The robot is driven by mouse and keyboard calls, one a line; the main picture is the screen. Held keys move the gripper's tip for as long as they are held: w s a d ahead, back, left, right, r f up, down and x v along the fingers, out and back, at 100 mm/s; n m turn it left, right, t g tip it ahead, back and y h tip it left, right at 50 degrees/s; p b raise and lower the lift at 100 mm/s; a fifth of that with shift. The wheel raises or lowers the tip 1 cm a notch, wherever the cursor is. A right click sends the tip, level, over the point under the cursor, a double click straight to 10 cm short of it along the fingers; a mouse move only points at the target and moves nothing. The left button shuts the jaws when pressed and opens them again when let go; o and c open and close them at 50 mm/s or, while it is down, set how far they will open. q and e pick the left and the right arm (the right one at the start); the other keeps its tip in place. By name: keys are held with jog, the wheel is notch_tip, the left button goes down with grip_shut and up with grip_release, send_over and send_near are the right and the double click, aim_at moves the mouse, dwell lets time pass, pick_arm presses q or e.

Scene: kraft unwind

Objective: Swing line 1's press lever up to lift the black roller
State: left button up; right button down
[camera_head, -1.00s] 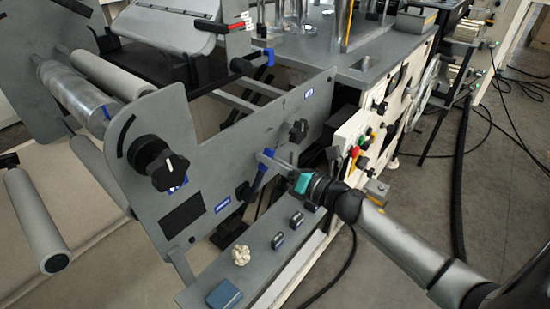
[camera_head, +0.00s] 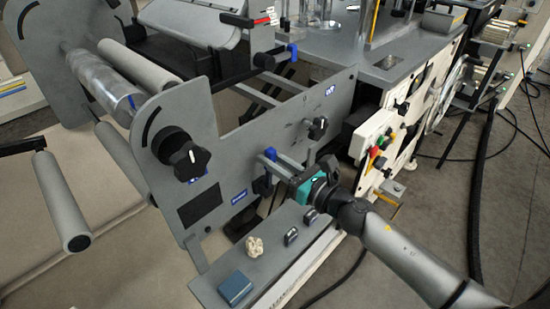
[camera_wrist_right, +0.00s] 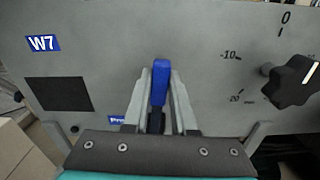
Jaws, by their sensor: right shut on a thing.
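A blue-handled lever (camera_head: 270,154) stands on the grey side panel (camera_head: 228,150), above a small blue label (camera_head: 239,197) whose visible letters begin "Pre". My right gripper (camera_head: 276,160) comes in from the right and is at this lever. In the right wrist view its two fingers (camera_wrist_right: 158,76) are shut on the blue handle (camera_wrist_right: 160,84), which points up between them. The lever's lower end is partly hidden behind the gripper. I cannot make out the black roller for certain. My left gripper is not in view.
Black knobs (camera_head: 188,155) and (camera_head: 317,128) stick out of the panel. Below is a grey ledge (camera_head: 268,272) with a blue box (camera_head: 235,288) and a crumpled pale lump (camera_head: 254,246). Another blue lever (camera_head: 293,52) sits higher up. A control box (camera_head: 372,138) stands right of my gripper.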

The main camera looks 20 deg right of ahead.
jog(key=shift+a+r, duration=0.1)
jog(key=shift+a, duration=0.05)
jog(key=c, duration=0.7)
grip_release()
jog(key=shift+s, duration=0.1)
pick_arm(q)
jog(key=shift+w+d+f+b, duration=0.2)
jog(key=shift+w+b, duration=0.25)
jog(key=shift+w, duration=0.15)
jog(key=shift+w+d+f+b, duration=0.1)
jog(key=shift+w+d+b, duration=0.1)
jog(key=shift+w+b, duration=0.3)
pick_arm(e)
jog(key=v, duration=1.5)
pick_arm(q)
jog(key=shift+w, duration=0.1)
